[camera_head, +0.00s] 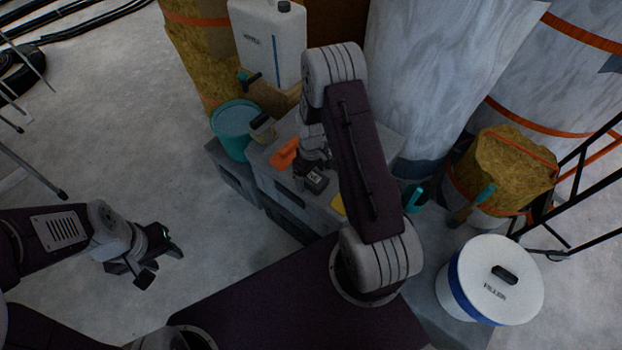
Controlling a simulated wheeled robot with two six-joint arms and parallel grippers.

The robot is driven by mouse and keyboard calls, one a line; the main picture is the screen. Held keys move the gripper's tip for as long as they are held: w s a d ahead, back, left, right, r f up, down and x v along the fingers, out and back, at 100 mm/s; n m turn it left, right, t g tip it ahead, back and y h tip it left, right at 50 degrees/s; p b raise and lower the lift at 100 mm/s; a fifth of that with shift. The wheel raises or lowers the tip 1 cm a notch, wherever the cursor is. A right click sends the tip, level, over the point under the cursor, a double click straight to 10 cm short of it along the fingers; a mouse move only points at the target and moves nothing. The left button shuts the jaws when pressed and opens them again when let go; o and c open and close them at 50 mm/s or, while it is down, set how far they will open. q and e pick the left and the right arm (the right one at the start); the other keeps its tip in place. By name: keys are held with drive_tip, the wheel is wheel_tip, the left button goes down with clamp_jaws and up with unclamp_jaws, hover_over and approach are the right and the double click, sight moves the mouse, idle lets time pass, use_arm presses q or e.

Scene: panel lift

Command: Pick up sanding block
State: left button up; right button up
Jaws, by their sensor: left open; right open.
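An orange object (285,153) lies on top of the grey case (258,158); it may be the sanding block, but its shape is too small to be sure. A small yellow piece (338,205) shows partly from behind my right arm. My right gripper (310,183) is open over the case, just right of and nearer than the orange object, apart from it in the picture. My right arm hides much of the case top. My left gripper (162,266) is open and empty above the bare floor at the left.
A teal bucket (233,143) and a white jug (268,42) stand behind the case. A white lidded bucket (508,262) stands at the right. Wrapped rolls (430,80) and a yellow-brown bundle (505,165) crowd the back right.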

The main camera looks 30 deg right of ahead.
sight(312, 176)
drive_tip(key=shift+c, duration=0.4)
drive_tip(key=c, duration=1.5)
drive_tip(key=shift+r, duration=0.15)
drive_tip(key=r, duration=0.1)
drive_tip(key=r+p, duration=0.1)
drive_tip(key=r, duration=0.2)
drive_tip(key=shift+s+r, duration=0.25)
drive_tip(key=shift+r, duration=0.05)
drive_tip(key=s+r, duration=0.2)
drive_tip(key=s, duration=0.1)
drive_tip(key=s+d+r+p, duration=0.1)
drive_tip(key=s+r, duration=0.1)
drive_tip(key=s, duration=0.2)
drive_tip(key=s+r+p, duration=0.1)
drive_tip(key=s+r, duration=0.1)
drive_tip(key=s, duration=0.2)
drive_tip(key=shift+s+d+r, duration=0.1)
drive_tip(key=shift+d, duration=0.05)
